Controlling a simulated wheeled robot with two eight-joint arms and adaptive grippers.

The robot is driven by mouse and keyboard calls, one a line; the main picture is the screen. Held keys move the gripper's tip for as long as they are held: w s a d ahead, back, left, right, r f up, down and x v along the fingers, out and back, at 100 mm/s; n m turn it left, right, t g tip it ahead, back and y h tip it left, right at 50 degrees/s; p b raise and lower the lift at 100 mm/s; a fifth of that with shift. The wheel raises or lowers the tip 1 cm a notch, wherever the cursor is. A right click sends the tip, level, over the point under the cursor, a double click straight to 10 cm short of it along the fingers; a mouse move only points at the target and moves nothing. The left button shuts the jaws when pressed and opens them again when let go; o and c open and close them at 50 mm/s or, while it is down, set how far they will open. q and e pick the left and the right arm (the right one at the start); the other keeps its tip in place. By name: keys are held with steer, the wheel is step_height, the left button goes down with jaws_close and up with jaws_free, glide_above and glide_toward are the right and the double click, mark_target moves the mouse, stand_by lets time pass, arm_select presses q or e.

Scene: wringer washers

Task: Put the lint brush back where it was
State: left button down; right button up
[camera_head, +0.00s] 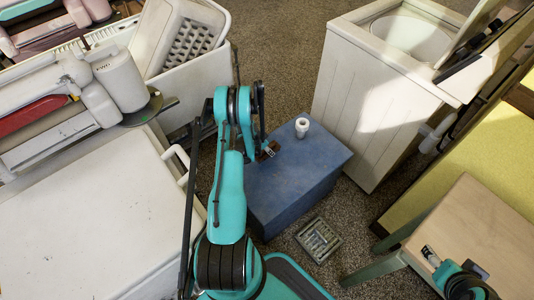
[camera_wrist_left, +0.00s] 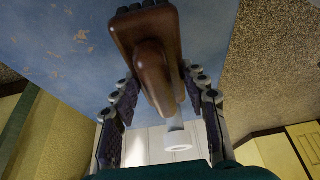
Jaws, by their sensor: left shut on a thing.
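The lint brush (camera_wrist_left: 150,45) is a dark brown piece with a rounded handle, seen large in the left wrist view. My left gripper (camera_wrist_left: 163,100) is shut on it, with one padded finger on each side. In the head view my left gripper (camera_head: 269,150) is small and partly hidden, over the left part of the blue box (camera_head: 290,188). Whether the brush touches the box top is unclear. My right gripper (camera_head: 432,257) shows at the lower right over the wooden table; its jaws are too unclear to read.
A small white cylinder (camera_head: 302,127) stands on the far part of the box, close to my left gripper. A white washer (camera_head: 365,95) stands behind right, a wooden table (camera_head: 485,225) at right. A floor drain (camera_head: 319,240) lies in front. White appliances fill the left.

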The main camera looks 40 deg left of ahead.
mark_target(267, 154)
arm_select(q)
step_height(267, 154, down, 4)
steer(key=shift+f+b, duration=0.1)
steer(key=shift+b, duration=0.85)
steer(key=shift+r, duration=0.2)
steer(key=shift+f, duration=0.1)
steer(key=c, duration=0.8)
jaws_free()
steer(key=p+v, duration=0.3)
steer(key=v, duration=0.9)
